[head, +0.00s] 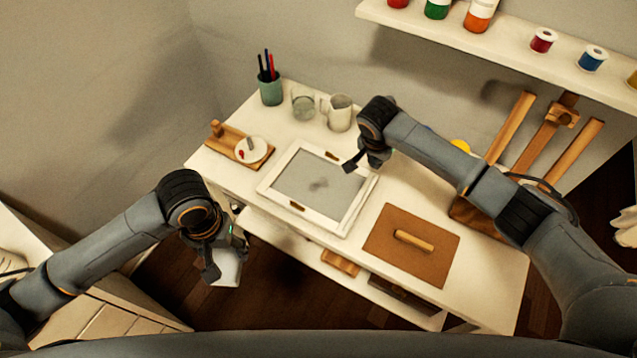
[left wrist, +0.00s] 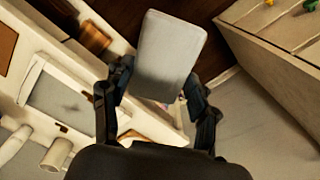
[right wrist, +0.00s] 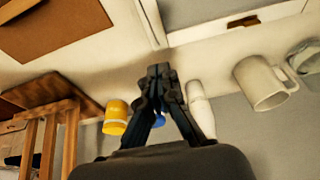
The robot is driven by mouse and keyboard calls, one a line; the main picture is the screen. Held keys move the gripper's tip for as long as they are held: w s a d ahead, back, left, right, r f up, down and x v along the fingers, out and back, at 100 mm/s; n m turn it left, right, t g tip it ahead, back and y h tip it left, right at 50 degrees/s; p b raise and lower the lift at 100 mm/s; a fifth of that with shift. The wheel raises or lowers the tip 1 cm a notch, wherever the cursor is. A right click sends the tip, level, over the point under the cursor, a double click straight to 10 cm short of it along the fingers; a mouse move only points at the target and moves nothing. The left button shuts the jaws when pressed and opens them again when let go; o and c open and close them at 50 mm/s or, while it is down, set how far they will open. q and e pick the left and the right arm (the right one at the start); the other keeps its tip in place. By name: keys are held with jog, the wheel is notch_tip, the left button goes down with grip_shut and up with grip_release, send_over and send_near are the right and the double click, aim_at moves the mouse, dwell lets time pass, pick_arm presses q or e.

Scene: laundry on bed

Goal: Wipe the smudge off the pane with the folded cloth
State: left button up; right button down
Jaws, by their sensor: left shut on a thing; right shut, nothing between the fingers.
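The pane (head: 330,178) is a grey sheet in a white frame (head: 268,193) lying on the white table. A dark smudge (head: 319,184) shows near its middle; it also shows in the left wrist view (left wrist: 71,107). My left gripper (head: 212,272) is shut on the folded cloth (head: 228,268), a pale grey-white pad, held in the air off the table's front left. The cloth fills the upper middle of the left wrist view (left wrist: 168,55). My right gripper (head: 352,166) is shut and empty above the frame's right edge; its closed fingers show in the right wrist view (right wrist: 160,78).
A cup of pens (head: 270,92), a glass (head: 303,105) and a white mug (head: 340,114) stand at the back. A wooden board with a white dish (head: 251,149) lies left of the frame. A brown board with a wooden handle (head: 390,252) lies right.

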jog(key=v, duration=1.1)
jog(key=shift+r, duration=0.2)
jog(key=shift+s+a, duration=0.15)
